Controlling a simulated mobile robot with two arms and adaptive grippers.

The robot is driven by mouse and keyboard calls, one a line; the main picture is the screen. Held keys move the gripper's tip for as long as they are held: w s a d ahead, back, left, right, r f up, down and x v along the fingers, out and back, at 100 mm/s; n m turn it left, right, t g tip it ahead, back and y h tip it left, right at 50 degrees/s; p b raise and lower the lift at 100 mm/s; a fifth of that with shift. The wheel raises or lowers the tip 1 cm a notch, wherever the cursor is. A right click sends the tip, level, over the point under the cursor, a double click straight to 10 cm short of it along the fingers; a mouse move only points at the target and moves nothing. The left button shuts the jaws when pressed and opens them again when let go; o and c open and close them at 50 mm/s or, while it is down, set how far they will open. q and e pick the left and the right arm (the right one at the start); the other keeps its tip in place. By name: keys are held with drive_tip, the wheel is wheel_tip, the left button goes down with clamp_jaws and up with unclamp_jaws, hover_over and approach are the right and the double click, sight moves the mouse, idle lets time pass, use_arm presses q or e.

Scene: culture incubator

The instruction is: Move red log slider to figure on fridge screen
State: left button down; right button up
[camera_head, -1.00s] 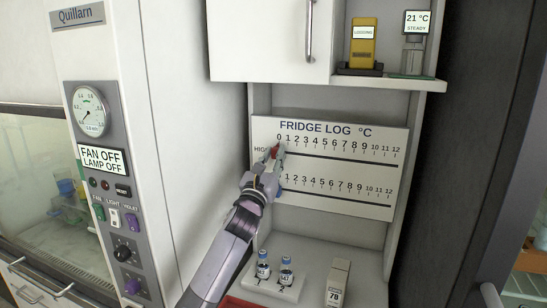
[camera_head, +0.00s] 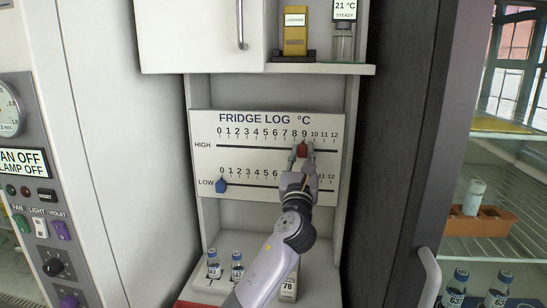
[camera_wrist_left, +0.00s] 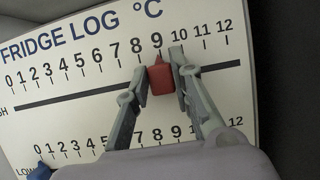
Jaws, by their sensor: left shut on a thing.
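The FRIDGE LOG board (camera_head: 210,125) has a HIGH scale above a LOW scale, each numbered 0 to 12. The red slider (camera_head: 303,151) is on the HIGH track, about under the 9. In the left wrist view the red slider (camera_wrist_left: 160,76) also sits just below the 9. My left gripper (camera_head: 302,155) is shut on the red slider, one finger on each side. The blue slider (camera_head: 221,186) is at 0 on the LOW track. A small screen (camera_head: 345,10) at the top reads 21 °C STEADY; I cannot tell a fridge screen. My right gripper is not in view.
A yellow logging device (camera_head: 295,35) stands on the shelf above the board. Capped vials (camera_head: 237,265) and a white block marked 78 (camera_head: 289,286) stand below it. An open glass-fronted cabinet (camera_head: 490,165) with bottles is at the right. A control panel (camera_head: 40,200) is at the left.

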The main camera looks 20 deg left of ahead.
sight(315, 144)
use_arm(q)
drive_tip(key=shift+w+d, duration=0.2)
drive_tip(key=shift+d, duration=0.6)
drive_tip(key=shift+w+d, duration=0.15)
drive_tip(key=shift+d, duration=0.6)
drive_tip(key=c, duration=1.4)
unclamp_jaws()
drive_tip(key=v, duration=1.2)
